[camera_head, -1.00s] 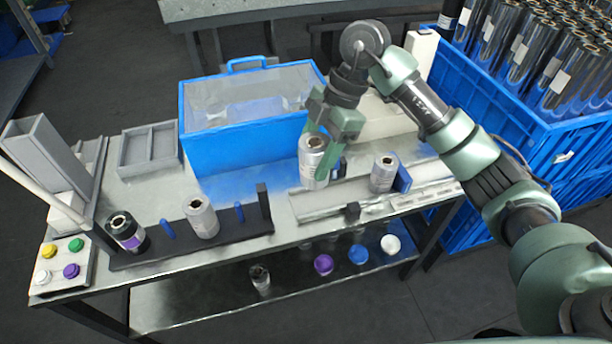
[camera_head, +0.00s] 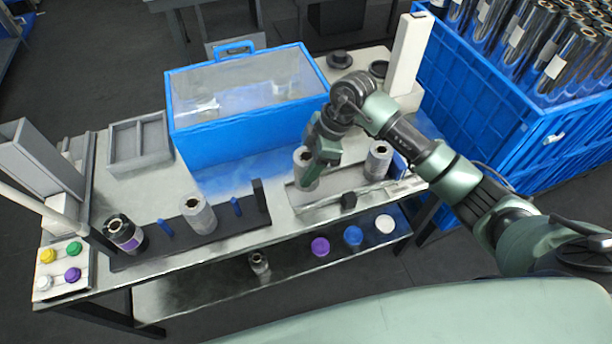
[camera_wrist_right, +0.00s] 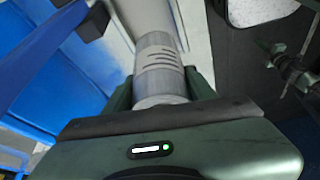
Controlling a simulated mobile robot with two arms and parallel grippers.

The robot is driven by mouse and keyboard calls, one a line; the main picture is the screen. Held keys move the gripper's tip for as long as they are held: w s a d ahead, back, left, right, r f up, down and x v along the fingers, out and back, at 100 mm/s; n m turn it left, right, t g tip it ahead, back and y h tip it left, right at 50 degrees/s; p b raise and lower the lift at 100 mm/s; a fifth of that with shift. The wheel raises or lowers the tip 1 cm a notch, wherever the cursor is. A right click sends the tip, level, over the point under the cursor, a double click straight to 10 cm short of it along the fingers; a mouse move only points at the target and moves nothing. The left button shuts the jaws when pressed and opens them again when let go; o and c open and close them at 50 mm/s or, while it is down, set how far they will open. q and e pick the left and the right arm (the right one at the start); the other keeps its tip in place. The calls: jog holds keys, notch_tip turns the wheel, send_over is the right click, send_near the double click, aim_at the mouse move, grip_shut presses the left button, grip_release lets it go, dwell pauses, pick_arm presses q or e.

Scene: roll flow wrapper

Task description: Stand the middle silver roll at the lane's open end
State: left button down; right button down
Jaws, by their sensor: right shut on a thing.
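My right gripper (camera_head: 308,167) is shut on a silver roll (camera_head: 303,158), which is upright at the left end of the pale lane (camera_head: 326,208). I cannot tell whether its base touches the lane. In the right wrist view the roll (camera_wrist_right: 160,72) sits between both fingers. A second silver roll (camera_head: 378,161) stands farther right on the lane, in front of a blue plate (camera_head: 399,166). Another silver roll (camera_head: 199,214) and a purple-labelled roll (camera_head: 122,233) stand on the dark rack (camera_head: 232,222). My left gripper is out of view.
A blue bin with a clear cover (camera_head: 190,148) stands behind the lane. A grey divided tray (camera_head: 139,160) and a button box (camera_head: 62,270) are at left. A blue crate of rolls (camera_head: 480,110) stands right.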

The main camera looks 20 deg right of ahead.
jog(key=shift+f, duration=2.6)
jog(key=c, duration=0.5)
grip_release()
jog(key=b+v, duration=0.1)
jog(key=v, duration=1.1)
